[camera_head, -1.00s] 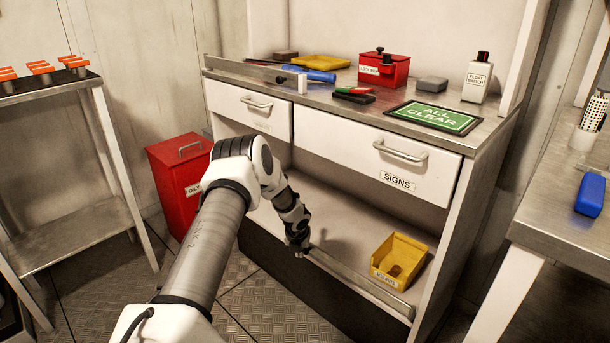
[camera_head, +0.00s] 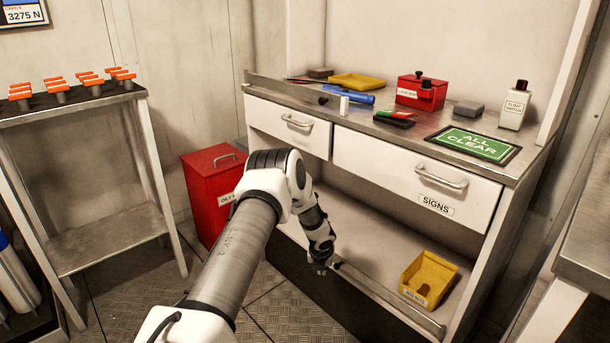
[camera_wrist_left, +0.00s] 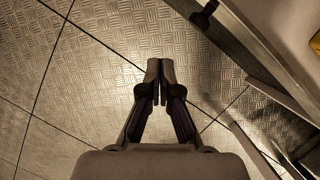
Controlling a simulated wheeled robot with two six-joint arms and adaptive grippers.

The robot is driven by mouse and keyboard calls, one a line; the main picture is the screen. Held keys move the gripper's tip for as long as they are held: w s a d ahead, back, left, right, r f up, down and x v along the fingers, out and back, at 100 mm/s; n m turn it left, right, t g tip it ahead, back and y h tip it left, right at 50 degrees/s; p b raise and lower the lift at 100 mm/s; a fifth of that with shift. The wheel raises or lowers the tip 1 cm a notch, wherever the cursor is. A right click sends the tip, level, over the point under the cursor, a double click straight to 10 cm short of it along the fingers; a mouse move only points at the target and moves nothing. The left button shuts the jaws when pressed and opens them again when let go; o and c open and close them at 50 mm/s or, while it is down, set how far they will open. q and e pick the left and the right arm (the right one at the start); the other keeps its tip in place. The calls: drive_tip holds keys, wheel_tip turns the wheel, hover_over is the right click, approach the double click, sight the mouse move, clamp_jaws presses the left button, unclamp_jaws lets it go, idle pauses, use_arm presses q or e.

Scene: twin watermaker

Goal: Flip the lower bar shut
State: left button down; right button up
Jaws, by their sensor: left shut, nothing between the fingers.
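The lower bar (camera_head: 390,297) is a long grey metal strip along the front edge of the bench's low shelf. It slants down to the right in the head view. My left gripper (camera_head: 321,268) points down beside the bar's left end, and I cannot tell if they touch. In the left wrist view the gripper's fingers (camera_wrist_left: 160,72) are shut together and empty, above the tread-plate floor. A metal edge crosses that view's upper right, apart from the fingertips. My right gripper is not in view.
A yellow bin (camera_head: 428,279) sits on the low shelf behind the bar. The bench's drawers (camera_head: 415,170) are shut above it. A red oily-waste can (camera_head: 205,190) stands left of the bench, and a metal stand (camera_head: 105,236) farther left. Floor between them is open.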

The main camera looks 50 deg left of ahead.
use_arm(q)
wheel_tip(320, 180, up, 8)
drive_tip(key=s+p, duration=0.3)
drive_tip(key=p, duration=0.1)
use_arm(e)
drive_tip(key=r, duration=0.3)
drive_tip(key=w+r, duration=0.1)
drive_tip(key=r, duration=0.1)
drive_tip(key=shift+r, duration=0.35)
